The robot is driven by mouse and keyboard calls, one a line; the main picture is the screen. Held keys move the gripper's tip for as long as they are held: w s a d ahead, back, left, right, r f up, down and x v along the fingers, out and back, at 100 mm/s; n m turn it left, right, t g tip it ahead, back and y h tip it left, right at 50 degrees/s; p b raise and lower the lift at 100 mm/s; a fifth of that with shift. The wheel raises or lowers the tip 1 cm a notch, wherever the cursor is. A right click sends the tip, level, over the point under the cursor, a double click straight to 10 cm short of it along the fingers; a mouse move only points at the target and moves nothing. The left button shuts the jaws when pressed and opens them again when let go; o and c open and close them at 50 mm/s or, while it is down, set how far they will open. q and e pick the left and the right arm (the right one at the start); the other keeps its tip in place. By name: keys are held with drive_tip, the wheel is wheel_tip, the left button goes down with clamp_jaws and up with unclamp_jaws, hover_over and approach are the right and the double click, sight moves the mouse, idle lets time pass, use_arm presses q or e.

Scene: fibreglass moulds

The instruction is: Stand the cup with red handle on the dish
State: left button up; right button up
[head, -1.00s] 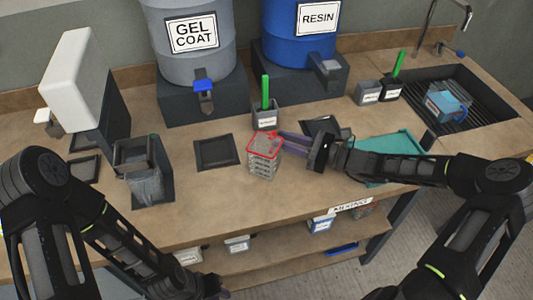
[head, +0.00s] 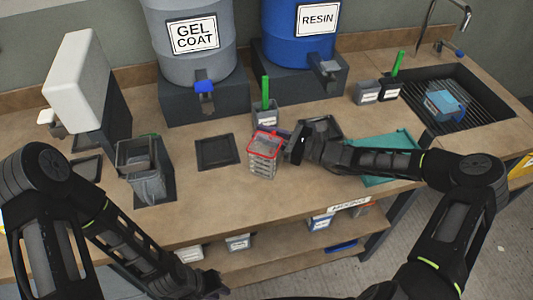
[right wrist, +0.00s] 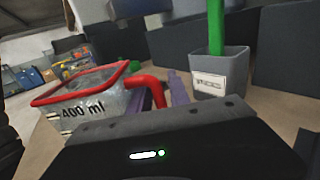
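The cup with red handle (head: 263,165) is a clear, square cup with a red rim, upright on the counter. The right wrist view shows it (right wrist: 88,105) close up, marked 400 ml, with its red handle (right wrist: 155,90) turned toward my right gripper. My right gripper (head: 279,134) is at the cup's right side. Its purple fingers (right wrist: 178,88) are at the handle; whether they press on it is unclear. A dark, square, shallow piece that may be the dish (head: 217,152) lies left of the cup. My left gripper (head: 212,287) is low at the bottom edge, its fingers not clear.
A grey pot with a green stick (head: 265,117) stands behind the cup. Another dark square tray (head: 321,128) is under the resin tap, and a teal mat (head: 385,145) lies right. A grey bin (head: 147,172) stands left. The counter's front strip is clear.

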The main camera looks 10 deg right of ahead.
idle(0.4)
clamp_jaws()
idle(1.3)
